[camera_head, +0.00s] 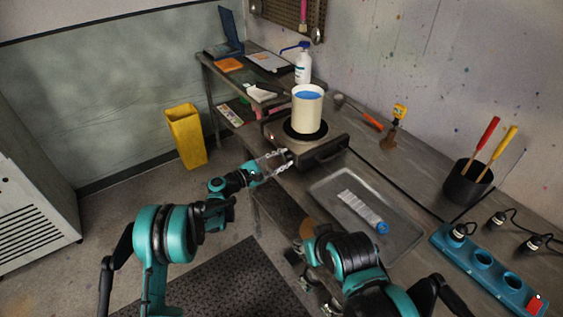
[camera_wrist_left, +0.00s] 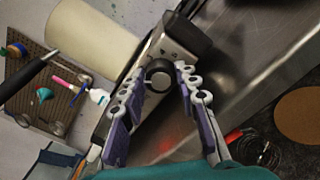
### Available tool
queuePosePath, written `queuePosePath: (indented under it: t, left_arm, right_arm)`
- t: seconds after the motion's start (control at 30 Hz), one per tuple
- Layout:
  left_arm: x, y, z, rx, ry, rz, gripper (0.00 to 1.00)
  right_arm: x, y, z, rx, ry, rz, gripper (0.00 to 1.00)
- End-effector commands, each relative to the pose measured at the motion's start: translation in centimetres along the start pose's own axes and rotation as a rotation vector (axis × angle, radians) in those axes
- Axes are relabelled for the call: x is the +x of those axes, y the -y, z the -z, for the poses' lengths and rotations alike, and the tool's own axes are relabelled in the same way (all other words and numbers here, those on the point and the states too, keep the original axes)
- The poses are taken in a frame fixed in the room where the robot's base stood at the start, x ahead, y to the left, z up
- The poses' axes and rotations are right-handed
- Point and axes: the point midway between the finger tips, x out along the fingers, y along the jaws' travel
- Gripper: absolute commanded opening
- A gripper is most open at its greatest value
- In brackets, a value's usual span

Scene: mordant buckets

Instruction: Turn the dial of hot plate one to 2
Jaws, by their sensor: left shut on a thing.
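Hot plate one appears to be the hot plate (camera_head: 328,148) on the bench, with a cream pot (camera_head: 306,116) of blue liquid on top. Its front dial (camera_wrist_left: 158,77) is a dark round knob on a pale panel with printed marks, seen in the left wrist view. My left gripper (camera_head: 287,158) is at the panel, shut on the dial, with a fingertip on each side of it. The exact dial setting cannot be read. My right gripper (camera_head: 311,280) is low in front of the bench, partly hidden by its own arm, and I see nothing held.
A metal tray (camera_head: 325,197) with a labelled tube (camera_head: 360,208) lies right of the hot plate. A white bottle (camera_head: 303,70) is behind. A yellow bin (camera_head: 187,137) stands on the floor.

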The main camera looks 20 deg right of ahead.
Motion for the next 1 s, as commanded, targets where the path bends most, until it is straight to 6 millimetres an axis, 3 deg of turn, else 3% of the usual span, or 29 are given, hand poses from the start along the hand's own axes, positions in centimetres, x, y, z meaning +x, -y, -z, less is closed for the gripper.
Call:
queuePosePath:
  t: [0.4,1.0]
  left_arm:
    - [0.02,0.16,0.04,0.261,0.000,0.001,0.02]
    - [0.02,0.15,0.01,0.330,0.000,0.001,0.02]
  right_arm:
    - [0.80,0.00,-0.57,0.000,0.000,0.000,0.40]
    - [0.93,0.00,-0.66,0.000,0.000,0.000,0.40]
